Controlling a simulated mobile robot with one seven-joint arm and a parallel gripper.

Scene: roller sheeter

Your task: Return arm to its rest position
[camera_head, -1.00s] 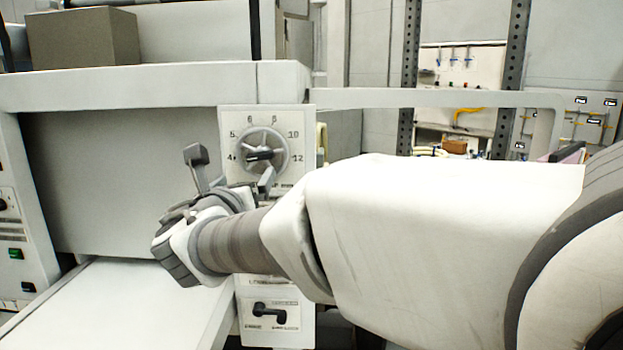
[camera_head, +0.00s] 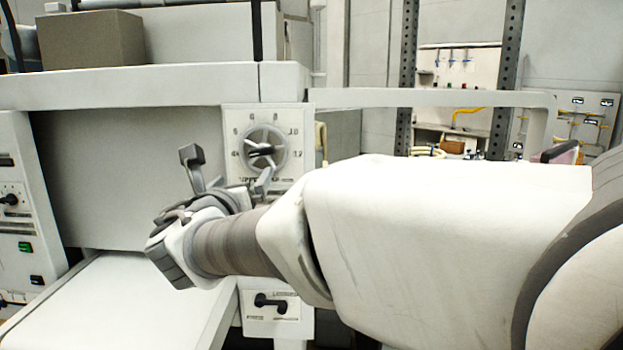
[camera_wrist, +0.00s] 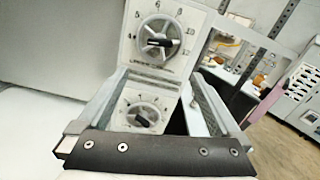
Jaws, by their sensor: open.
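My gripper (camera_head: 228,172) is open and empty in front of the machine's control panel, with its fingers pointing toward the upper dial (camera_head: 262,150). A gap shows between the fingertips and the panel, though its depth is hard to tell. My arm stretches in from the right and hides the middle of the panel. In the wrist view, my gripper (camera_wrist: 168,100) has its two fingers spread. The upper dial (camera_wrist: 160,42) and a lower dial (camera_wrist: 143,116) show beyond and between them, with nothing held.
The roller sheeter's white bed (camera_head: 120,300) lies below and left of my gripper. A guard rail (camera_head: 430,98) runs right behind my arm. A grey box (camera_head: 92,40) stands on top.

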